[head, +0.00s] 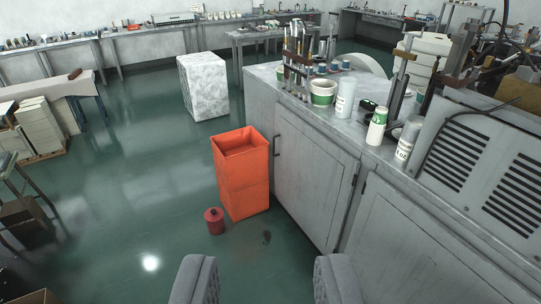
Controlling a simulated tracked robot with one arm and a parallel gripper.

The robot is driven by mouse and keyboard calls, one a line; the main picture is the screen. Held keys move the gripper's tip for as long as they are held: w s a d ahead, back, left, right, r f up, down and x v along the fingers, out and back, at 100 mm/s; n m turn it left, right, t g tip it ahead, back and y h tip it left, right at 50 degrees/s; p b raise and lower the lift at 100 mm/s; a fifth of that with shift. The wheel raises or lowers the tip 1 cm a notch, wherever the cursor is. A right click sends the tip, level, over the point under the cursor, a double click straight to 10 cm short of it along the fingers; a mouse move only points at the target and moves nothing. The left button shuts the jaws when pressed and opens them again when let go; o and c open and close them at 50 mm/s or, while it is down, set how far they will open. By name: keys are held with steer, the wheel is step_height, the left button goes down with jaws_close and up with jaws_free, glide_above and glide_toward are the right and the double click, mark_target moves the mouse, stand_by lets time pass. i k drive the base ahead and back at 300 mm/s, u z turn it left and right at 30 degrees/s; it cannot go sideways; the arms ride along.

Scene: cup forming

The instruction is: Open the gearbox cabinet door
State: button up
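A grey metal cabinet (310,180) stands to the right of centre, with its doors closed. Its nearer-left door has a dark vertical handle (277,147) on the left edge and hinges on the right edge. A second door panel (400,245) lies further right. I cannot tell which door is the gearbox cabinet door. My gripper (265,280) shows at the bottom centre, with two grey padded fingers wide apart and nothing between them.
An orange bin (243,185) stands close to the cabinet's left side, near the handle. A small red canister (214,221) sits beside it. A white block (203,86) stands behind. Cups, bottles and tools crowd the cabinet top. Green floor (130,215) is clear at left.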

mark_target(316, 178)
steer(key=u, duration=0.15)
steer(key=i, duration=2.85)
steer(key=u, duration=0.15)
